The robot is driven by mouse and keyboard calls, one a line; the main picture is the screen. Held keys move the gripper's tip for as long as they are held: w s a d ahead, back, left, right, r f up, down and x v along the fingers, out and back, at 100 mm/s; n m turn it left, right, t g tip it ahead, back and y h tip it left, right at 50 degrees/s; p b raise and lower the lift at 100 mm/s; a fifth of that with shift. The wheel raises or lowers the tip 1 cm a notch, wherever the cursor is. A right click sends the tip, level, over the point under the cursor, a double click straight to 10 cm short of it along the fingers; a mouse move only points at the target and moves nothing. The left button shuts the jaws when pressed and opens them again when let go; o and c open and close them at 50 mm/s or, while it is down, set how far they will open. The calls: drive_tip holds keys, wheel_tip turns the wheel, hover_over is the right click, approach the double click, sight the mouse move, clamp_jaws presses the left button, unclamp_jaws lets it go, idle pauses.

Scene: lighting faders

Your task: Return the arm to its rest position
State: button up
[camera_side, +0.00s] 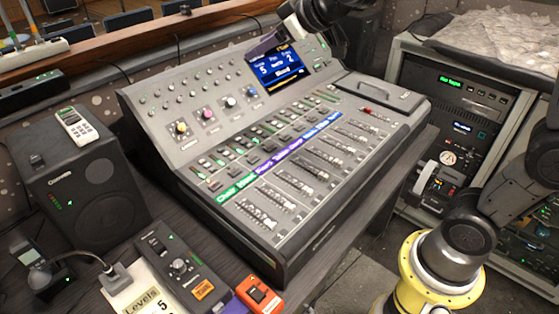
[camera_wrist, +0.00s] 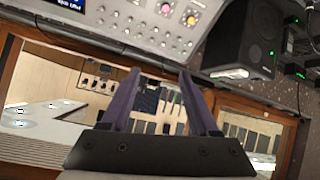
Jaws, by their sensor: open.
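My gripper (camera_wrist: 160,75) shows in the wrist view with its two dark purple fingers spread apart and nothing between them. In the wrist view, the console's knob panel (camera_wrist: 150,25) lies along the top, beyond the fingertips.
A black speaker (camera_side: 85,195) with a white remote (camera_side: 77,125) on top stands left of the console. A small control box (camera_side: 180,268) and an orange box (camera_side: 260,295) lie in front. An equipment rack (camera_side: 465,95) stands right. A wooden window ledge (camera_side: 130,38) runs behind.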

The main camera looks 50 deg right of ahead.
drive_tip(key=s, duration=1.2)
drive_tip(key=s+d+f+m+g, duration=0.1)
drive_tip(key=s+f+m+g, duration=0.1)
drive_tip(key=s+f, duration=0.3)
drive_tip(key=s+d+f+m+g+h, duration=0.1)
drive_tip(key=s+f+g, duration=0.2)
drive_tip(key=s, duration=1)
wheel_tip(320, 180, down, 4)
drive_tip(key=shift+s+r+m, duration=0.25)
drive_tip(key=shift+s+m, duration=0.1)
drive_tip(key=shift+m, duration=0.05)
